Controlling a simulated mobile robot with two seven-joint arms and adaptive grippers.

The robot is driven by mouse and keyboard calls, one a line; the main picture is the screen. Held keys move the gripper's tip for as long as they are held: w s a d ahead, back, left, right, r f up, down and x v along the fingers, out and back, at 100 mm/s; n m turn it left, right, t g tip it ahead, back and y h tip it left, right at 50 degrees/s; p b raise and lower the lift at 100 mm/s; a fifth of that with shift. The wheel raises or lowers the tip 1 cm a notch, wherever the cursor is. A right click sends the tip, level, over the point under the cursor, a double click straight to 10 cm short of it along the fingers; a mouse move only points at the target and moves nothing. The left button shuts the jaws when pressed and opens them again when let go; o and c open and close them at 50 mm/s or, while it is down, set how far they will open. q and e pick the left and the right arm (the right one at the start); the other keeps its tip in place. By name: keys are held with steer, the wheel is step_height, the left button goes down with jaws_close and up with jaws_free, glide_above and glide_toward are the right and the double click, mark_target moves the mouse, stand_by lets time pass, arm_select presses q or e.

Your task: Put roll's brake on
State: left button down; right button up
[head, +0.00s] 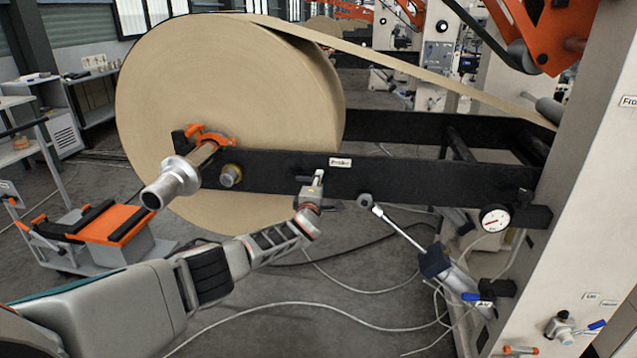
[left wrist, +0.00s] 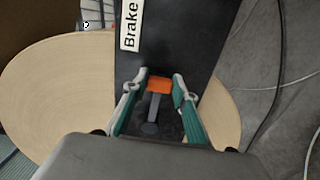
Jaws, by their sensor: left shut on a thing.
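The big brown paper roll (head: 235,90) hangs on a metal shaft (head: 172,184) held by a black beam (head: 420,182). A white label reading "Brake" (left wrist: 130,24) is on the beam; it also shows in the head view (head: 340,162). Below it is the brake lever, with an orange end (left wrist: 159,86) and a grey stem. My left gripper (head: 315,186) reaches up to the beam at the lever. In the left wrist view its two fingers (left wrist: 158,88) stand on either side of the orange end, shut on it. My right gripper is not in view.
An orange cart (head: 110,222) stands on the floor at the left. A pneumatic cylinder (head: 435,262) and a round gauge (head: 495,219) are right of my left gripper. A paper web (head: 400,65) runs to the machine column (head: 590,190). Cables lie on the floor below.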

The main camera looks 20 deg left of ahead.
arm_select(q)
steer(key=shift+f, duration=0.15)
steer(key=c, duration=1.6)
jaws_free()
steer(key=shift+v, duration=6)
